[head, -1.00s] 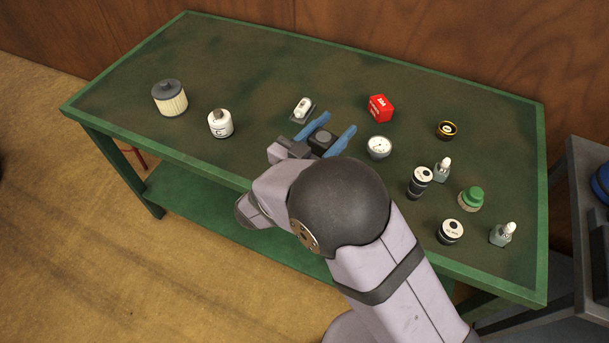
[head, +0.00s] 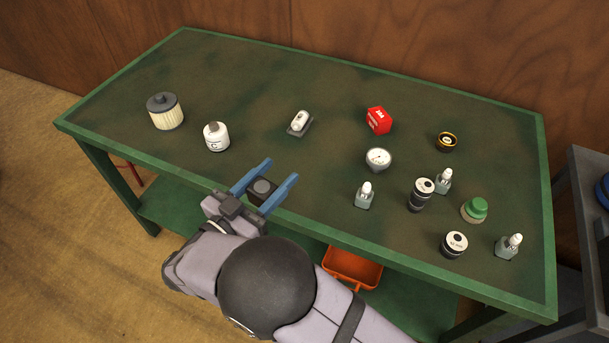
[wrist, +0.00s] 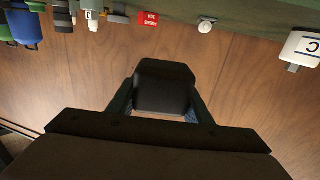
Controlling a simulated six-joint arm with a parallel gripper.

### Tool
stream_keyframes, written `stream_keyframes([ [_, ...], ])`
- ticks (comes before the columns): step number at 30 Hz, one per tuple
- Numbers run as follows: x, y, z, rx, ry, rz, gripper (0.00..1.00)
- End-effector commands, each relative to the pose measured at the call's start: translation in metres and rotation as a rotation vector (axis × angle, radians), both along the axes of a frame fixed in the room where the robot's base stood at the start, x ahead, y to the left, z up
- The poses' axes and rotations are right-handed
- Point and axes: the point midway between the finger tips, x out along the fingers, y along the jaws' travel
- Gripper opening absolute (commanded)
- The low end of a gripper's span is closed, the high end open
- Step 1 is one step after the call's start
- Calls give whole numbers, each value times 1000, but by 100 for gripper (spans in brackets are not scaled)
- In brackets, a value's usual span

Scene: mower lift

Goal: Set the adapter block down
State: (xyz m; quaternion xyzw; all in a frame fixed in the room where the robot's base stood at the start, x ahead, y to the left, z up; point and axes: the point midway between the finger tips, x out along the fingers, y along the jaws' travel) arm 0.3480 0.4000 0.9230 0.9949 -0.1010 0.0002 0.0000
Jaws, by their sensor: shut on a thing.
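Behind my gripper stand a white can (head: 216,139) and a white part on a grey plate (head: 300,123). To the right are a dropper bottle (head: 364,197), a gauge (head: 378,159) and a red box (head: 378,121). An orange bin (head: 352,268) is below. The table's back middle is clear.

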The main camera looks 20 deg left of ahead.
Motion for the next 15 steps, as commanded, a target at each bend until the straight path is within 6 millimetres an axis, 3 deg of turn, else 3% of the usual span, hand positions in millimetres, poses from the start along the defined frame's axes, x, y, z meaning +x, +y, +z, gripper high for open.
stream_keyframes([
  [15, 80, -18, -41, -1, 0, -4, 21],
])
